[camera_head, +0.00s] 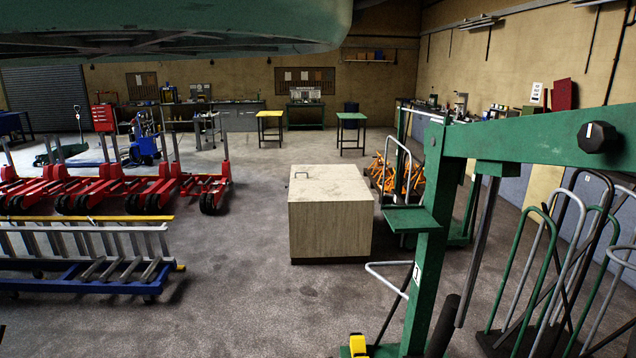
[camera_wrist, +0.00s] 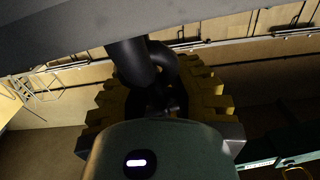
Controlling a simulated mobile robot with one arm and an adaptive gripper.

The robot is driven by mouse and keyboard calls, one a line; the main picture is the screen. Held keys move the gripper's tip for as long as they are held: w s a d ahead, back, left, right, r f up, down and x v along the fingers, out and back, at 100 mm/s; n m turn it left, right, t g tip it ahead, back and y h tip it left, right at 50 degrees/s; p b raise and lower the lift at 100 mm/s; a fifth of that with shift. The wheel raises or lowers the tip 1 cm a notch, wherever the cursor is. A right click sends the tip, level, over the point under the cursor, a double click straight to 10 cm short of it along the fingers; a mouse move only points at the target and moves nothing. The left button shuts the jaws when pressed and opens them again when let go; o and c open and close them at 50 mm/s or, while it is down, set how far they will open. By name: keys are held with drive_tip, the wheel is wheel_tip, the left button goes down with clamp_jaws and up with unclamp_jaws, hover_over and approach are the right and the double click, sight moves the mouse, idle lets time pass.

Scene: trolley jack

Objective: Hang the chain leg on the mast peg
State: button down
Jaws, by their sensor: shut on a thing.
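In the wrist view my gripper (camera_wrist: 160,100) has yellow ribbed fingers on both sides, in shadow. It is shut on a thick black link-like piece (camera_wrist: 150,62), which I take for the chain leg. The link curves up from between the fingers; the rest of the chain is hidden. In the head view the green mast (camera_head: 423,235) with a white number label stands upright at the right. I cannot make out the mast peg for certain. My gripper does not show in the head view.
A green boom (camera_head: 530,142) runs right from the mast top. A pale wooden box (camera_head: 330,215) stands left of the mast. Red jacks (camera_head: 120,185) and a ladder on a blue frame (camera_head: 85,265) fill the left. Bent-tube racks (camera_head: 560,260) stand at right. The front middle floor is open.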

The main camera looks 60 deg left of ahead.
drive_tip(key=shift+s+f, duration=0.25)
